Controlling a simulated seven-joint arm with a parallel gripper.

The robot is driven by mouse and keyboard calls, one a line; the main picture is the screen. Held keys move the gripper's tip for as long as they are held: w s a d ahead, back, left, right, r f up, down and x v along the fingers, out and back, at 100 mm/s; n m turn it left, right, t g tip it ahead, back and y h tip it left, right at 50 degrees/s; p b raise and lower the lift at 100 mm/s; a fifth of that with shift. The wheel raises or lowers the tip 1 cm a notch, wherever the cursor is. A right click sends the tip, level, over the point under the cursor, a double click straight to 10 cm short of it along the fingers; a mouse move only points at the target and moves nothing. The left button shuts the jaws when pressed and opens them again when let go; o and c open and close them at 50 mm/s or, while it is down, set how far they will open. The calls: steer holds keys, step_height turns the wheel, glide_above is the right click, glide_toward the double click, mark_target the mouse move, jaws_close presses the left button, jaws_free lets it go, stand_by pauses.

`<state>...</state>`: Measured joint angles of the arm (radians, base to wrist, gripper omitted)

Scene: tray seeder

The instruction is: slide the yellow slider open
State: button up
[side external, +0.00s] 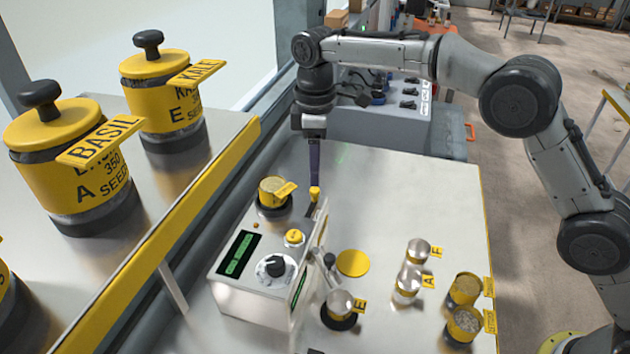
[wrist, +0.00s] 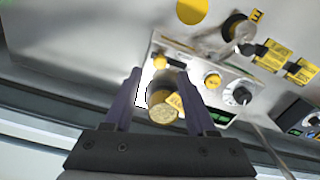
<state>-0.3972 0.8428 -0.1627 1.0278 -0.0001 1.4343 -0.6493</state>
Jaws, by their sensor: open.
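The yellow slider (side external: 315,193) is a small yellow knob on a dark slot at the back right corner of the seeder box (side external: 245,300). The slider also shows in the wrist view (wrist: 160,62), just beyond my fingertips and roughly between them. My gripper (side external: 314,182) points down with its purple fingers at the slider. In the side view the fingertips overlap the knob's top, so I cannot tell whether they touch it. In the wrist view my gripper (wrist: 160,76) has its two fingers apart, with nothing clamped between them.
A yellow labelled cup (side external: 272,192) stands on the box close left of my gripper. The box also carries a yellow button (side external: 294,237), a black dial (side external: 275,267) and a green display (side external: 238,254). Small jars (side external: 408,283) stand at right. Table behind is clear.

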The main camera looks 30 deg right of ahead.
mark_target(315, 189)
steer(key=shift+f, duration=2.3)
jaws_close()
steer(key=shift+r, duration=0.1)
